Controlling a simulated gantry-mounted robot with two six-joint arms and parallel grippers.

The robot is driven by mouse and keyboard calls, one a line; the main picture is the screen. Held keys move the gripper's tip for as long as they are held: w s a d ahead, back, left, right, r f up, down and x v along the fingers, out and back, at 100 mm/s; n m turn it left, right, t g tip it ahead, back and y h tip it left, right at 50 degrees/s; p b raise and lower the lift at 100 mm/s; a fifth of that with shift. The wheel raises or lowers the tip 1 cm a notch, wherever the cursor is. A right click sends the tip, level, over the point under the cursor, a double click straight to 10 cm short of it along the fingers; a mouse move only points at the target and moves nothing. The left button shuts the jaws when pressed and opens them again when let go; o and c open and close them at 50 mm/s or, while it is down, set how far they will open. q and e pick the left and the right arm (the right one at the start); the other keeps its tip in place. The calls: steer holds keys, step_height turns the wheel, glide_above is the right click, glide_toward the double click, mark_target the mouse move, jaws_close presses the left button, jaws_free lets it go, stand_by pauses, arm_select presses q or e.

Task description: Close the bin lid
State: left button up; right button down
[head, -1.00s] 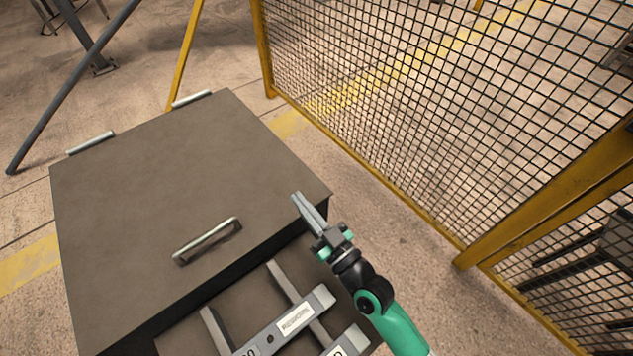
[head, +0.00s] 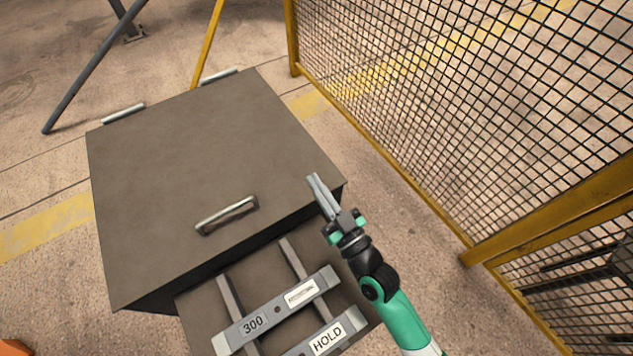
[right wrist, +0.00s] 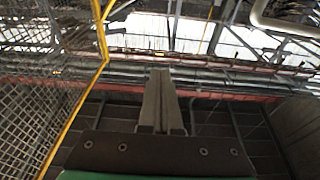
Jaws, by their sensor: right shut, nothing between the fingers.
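The bin lid (head: 200,150) is a wide flat brown panel in the middle left of the head view. A metal handle (head: 227,215) is fixed near its front edge. A dark band shows below that edge; I cannot tell how far the lid stands open. My right gripper (head: 315,182) is by the lid's right front corner, its fingers overlapping the lid in the picture. The fingers are shut and empty, and also show in the right wrist view (right wrist: 160,100). I cannot tell whether they touch the lid. My left gripper is not in view.
In front of the lid is a rack with grey bars and labels, one reading HOLD (head: 327,338). A yellow-framed mesh fence (head: 420,110) stands to the right. Two pale bars (head: 123,113) lie along the lid's far edge. Bare floor lies between bin and fence.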

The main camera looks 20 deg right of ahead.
arm_select(q)
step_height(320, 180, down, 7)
steer(key=b, duration=0.4)
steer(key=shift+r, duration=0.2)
arm_select(e)
steer(key=s+d+f, duration=0.1)
steer(key=s+f, duration=0.5)
steer(key=s, duration=0.1)
steer(key=shift+s+f, duration=0.15)
steer(key=shift+f, duration=0.2)
